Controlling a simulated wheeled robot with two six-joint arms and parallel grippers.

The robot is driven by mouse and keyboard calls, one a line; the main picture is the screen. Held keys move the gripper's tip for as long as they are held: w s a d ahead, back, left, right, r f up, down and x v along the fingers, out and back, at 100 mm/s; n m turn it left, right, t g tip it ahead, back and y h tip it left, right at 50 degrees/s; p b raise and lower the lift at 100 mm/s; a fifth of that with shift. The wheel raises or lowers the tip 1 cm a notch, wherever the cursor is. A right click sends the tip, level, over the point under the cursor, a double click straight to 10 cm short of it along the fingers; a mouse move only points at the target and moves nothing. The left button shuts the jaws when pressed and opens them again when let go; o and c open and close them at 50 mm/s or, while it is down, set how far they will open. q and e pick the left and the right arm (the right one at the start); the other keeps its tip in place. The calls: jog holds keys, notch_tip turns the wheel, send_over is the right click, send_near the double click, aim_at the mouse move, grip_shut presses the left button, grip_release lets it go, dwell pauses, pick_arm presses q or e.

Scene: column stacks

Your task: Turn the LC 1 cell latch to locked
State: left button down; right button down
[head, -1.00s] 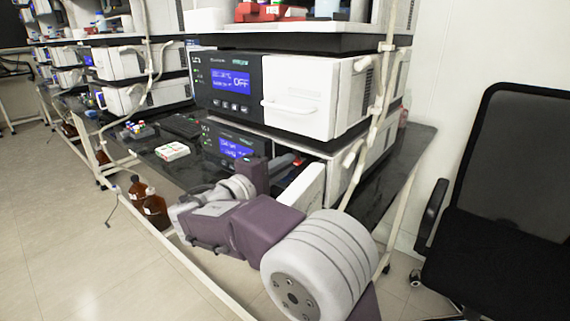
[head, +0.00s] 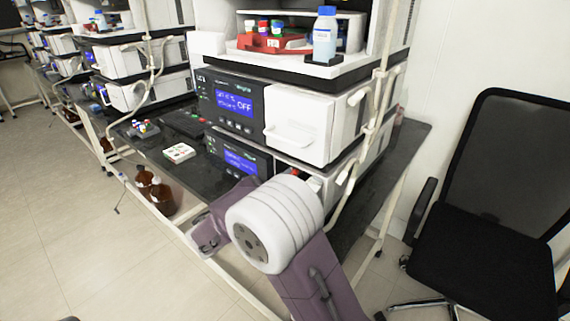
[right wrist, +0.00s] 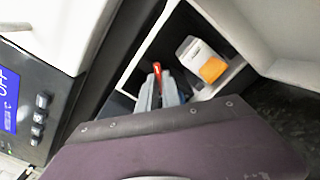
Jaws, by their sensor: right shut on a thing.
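In the right wrist view, my right gripper (right wrist: 160,92) reaches into the open compartment of a white unit. Its grey fingers are shut on a narrow red piece (right wrist: 157,69), which looks like the cell latch. The fingers hide most of it, so I cannot tell which way it points. In the head view a small red spot (head: 294,172) shows just beyond my right wrist, at the lower unit (head: 238,158); my wrist hides the fingers there. My left gripper is in neither view.
A white and orange part (right wrist: 203,62) sits inside the compartment beside my fingers. The upper unit (head: 300,128) with an OFF display stands above. A bottle (head: 325,38) and red tray (head: 262,42) stand on top. A black chair (head: 490,230) is at right.

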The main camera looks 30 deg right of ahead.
jog(key=shift+n+p, duration=4.1)
jog(key=shift+p, duration=1.75)
jog(key=shift+f, duration=0.1)
jog(key=c, duration=1.5)
grip_release()
jog(key=shift+c, duration=0.2)
jog(key=v, duration=0.9)
jog(key=shift+p, duration=0.35)
